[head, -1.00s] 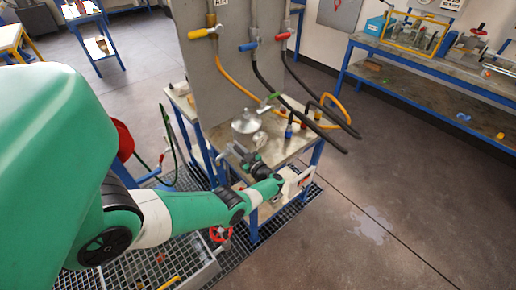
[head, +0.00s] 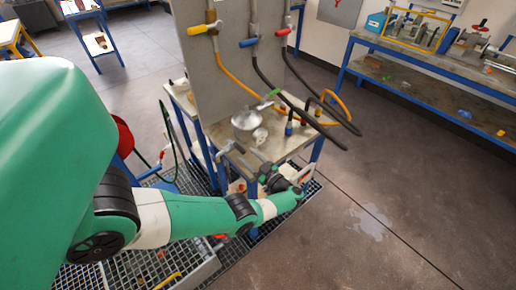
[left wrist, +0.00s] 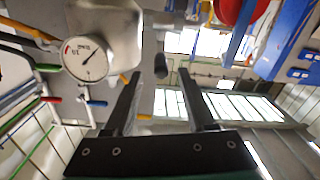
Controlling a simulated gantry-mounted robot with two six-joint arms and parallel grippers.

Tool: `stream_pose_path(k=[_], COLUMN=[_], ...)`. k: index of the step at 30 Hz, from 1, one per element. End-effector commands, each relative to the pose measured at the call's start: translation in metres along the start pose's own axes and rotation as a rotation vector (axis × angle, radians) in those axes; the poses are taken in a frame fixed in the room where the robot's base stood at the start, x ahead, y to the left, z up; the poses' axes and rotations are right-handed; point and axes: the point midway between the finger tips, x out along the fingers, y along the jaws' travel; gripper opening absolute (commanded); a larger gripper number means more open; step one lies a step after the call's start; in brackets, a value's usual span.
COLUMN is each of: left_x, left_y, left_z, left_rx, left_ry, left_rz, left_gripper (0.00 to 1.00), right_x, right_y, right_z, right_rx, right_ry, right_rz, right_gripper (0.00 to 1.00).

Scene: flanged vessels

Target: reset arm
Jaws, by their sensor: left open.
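My left arm reaches in from the left in the head view. Its gripper (head: 247,160) is at the front of the small bench, just in front of the silver vessel (head: 246,121). In the left wrist view the two dark fingers (left wrist: 160,76) are spread apart with nothing held between them. The vessel (left wrist: 118,30) with a round white gauge (left wrist: 88,59) shows at upper left there, beside the left finger. My right gripper is not in view.
A grey panel (head: 213,85) with yellow, blue and red valve handles stands behind the vessel. Black and orange hoses (head: 305,110) hang over the bench's right side. A long workbench (head: 420,65) stands at the back right.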

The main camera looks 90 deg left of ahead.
Motion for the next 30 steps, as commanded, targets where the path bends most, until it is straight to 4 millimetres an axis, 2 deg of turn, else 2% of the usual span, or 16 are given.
stream_pose_path(k=[3,6,24,26,28,30], left_x=[-0.019,-0.027,-0.029,-0.037,-0.056,-0.083], left_y=[0.000,0.000,0.000,0.004,0.017,0.042], left_z=[0.001,0.001,0.000,0.000,-0.004,-0.020], left_rx=[0.000,0.001,0.000,-0.002,-0.020,-0.107], left_ry=[0.000,0.000,0.000,-0.005,-0.017,-0.044], left_rz=[0.001,0.000,0.002,0.020,0.065,0.116], left_gripper=[0.56,0.56,0.56,0.56,0.56,0.56], right_x=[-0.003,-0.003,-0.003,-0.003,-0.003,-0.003], right_y=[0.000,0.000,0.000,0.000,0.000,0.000], right_z=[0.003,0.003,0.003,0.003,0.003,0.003], right_rx=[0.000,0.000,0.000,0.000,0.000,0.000], right_ry=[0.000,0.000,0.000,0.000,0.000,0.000], right_rz=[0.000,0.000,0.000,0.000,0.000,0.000], right_gripper=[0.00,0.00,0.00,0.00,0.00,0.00])
